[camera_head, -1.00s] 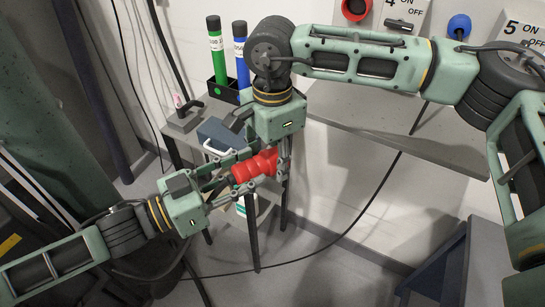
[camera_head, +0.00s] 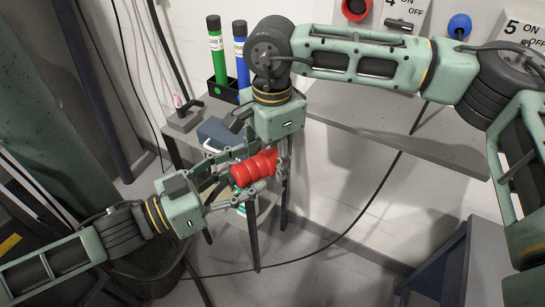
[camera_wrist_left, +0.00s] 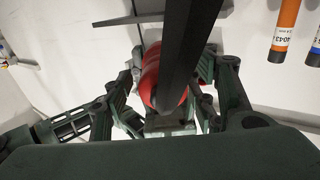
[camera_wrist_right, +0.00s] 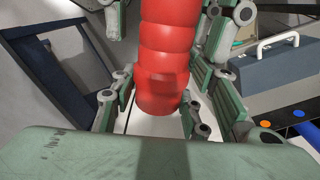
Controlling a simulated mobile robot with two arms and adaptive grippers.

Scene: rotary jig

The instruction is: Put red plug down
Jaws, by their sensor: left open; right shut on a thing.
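The red plug (camera_head: 247,171), a ribbed red body, is held in the air between my two grippers in the head view. It also shows in the right wrist view (camera_wrist_right: 165,50) and partly in the left wrist view (camera_wrist_left: 151,72), where a dark bar covers some of it. My right gripper (camera_head: 264,158) reaches down from above and is shut on the plug. My left gripper (camera_head: 246,173) comes from the lower left and is open, its fingers apart on either side of the plug's near end. Whether a left finger still touches the plug cannot be told.
A small grey table behind the grippers carries a blue toolbox (camera_head: 217,133) and a dark holder (camera_head: 222,91) with green and blue tubes. A grey ledge (camera_head: 400,130) runs along the wall at right. A dark blue stand (camera_head: 440,270) is at lower right.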

